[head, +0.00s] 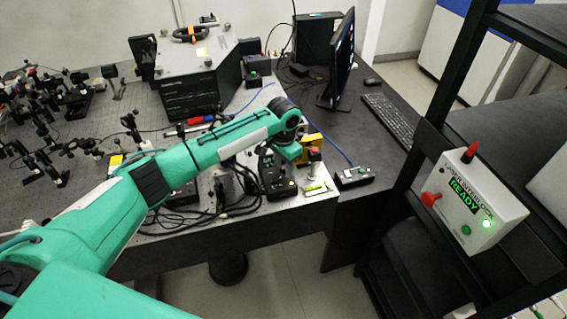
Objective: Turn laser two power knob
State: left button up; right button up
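My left arm reaches in from the left over the optical bench, and its gripper (291,152) points down near the bench's front right corner. The fingertips are small and partly hidden, so I cannot tell if they are open or touching anything. Just below is a black control box (276,178) with small knobs or buttons. A second small black box (353,176) lies to the right with a blue cable. A similar box (257,80) stands farther back. I cannot read which one is laser two, and its power knob is not distinct. My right gripper is not in view.
A yellow box (313,139) and a red-topped part (315,155) are close by the gripper. Black cables (205,213) bunch at the bench's front edge. A monitor (340,60) and keyboard (390,118) stand behind right. A white interlock box (470,200) reading READY hangs on the black rack.

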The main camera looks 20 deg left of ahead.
pick_arm(q)
grip_shut()
jog(key=shift+r+m, duration=0.1)
jog(key=shift+m, duration=0.2)
jog(key=shift+m+p, duration=0.7)
jog(key=shift+m, duration=0.1)
jog(key=m+p, duration=0.1)
jog(key=m, duration=0.1)
jog(key=shift+m, duration=0.9)
jog(key=shift+w, duration=0.1)
